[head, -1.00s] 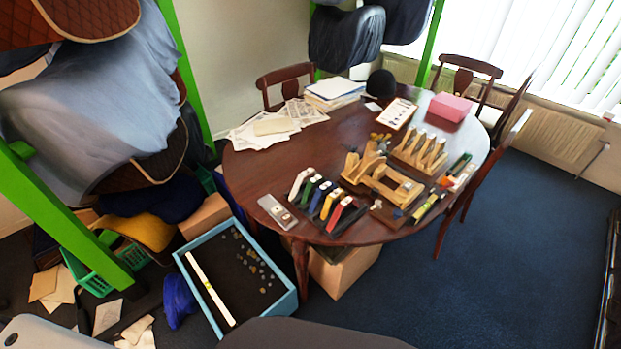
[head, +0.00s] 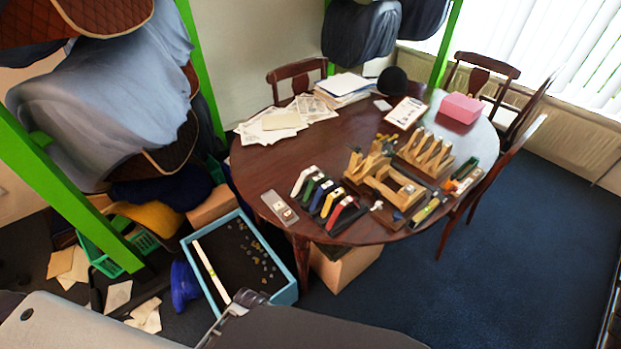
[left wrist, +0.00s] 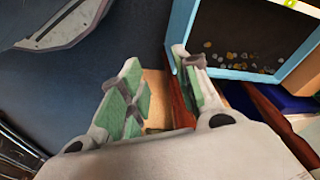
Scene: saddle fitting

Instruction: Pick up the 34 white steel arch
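The white arch (head: 304,180) stands at the left end of a row of coloured arches near the table's front left edge. Green, blue, yellow, red and black arches stand beside it to the right. Any size marking is too small to read. My left gripper (left wrist: 160,88) shows in the left wrist view with its green-padded fingers spread and nothing between them. It is over the floor area by the blue-rimmed tray, well apart from the arches. In the head view my left arm shows low in the picture, its fingers not clear. My right gripper is not in view.
The wooden table (head: 345,130) also bears wooden stands (head: 385,185), a grey plate (head: 280,208), papers, a black hat and a pink box (head: 460,108). A blue-rimmed tray (head: 289,294) with a pale strip lies on the floor before it. Green rack posts stand left. Blue carpet is clear right.

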